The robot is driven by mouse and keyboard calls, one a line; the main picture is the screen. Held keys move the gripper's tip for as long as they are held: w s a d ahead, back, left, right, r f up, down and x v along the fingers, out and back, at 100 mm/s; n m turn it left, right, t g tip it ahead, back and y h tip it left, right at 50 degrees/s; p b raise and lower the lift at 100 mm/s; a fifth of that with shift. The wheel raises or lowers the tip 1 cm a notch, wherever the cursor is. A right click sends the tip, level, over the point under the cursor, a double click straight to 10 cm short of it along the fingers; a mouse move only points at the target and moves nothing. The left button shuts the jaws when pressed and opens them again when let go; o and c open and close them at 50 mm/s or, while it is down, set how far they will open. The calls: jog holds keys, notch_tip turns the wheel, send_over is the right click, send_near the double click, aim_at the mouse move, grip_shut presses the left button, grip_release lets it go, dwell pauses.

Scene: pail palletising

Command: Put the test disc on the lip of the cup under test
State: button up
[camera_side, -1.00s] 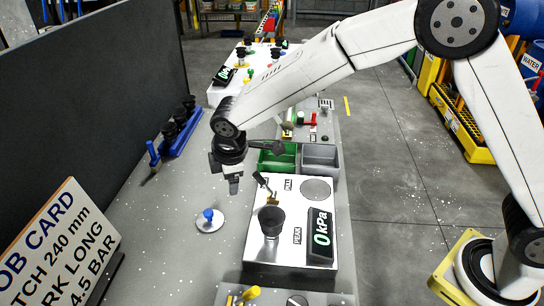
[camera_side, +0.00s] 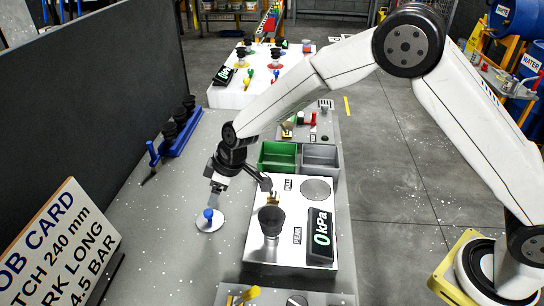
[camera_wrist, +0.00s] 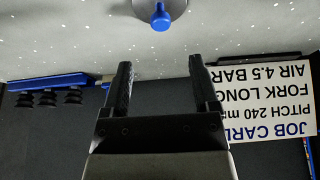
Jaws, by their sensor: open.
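The test disc (camera_side: 201,225) is a pale round plate with a blue knob (camera_side: 209,214), lying flat on the grey bench left of the white test box (camera_side: 259,253). The cup under test (camera_side: 271,217) is a black cup, mouth up, on a metal mount on that box. My gripper (camera_side: 214,199) is open and empty, just above the disc's knob. In the wrist view my two fingers (camera_wrist: 160,72) are apart, with the blue knob (camera_wrist: 161,18) beyond their tips near the top edge; part of the disc is cut off there.
The box carries a display (camera_side: 320,236) reading 0 kPa and a round grey pad (camera_side: 315,189). Green (camera_side: 277,157) and grey (camera_side: 320,157) bins stand behind it. A blue rack (camera_side: 181,140) with black cups and a job card (camera_side: 62,245) are on the left.

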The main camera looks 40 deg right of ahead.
aim_at(209, 212)
jog(key=shift+w+a+f, duration=0.1)
jog(key=shift+f, duration=1.25)
jog(key=shift+x, duration=0.85)
jog(key=shift+f, duration=0.1)
jog(key=shift+x, duration=2.5)
jog(key=shift+w+a, duration=0.15)
jog(key=shift+a, duration=0.05)
grip_shut()
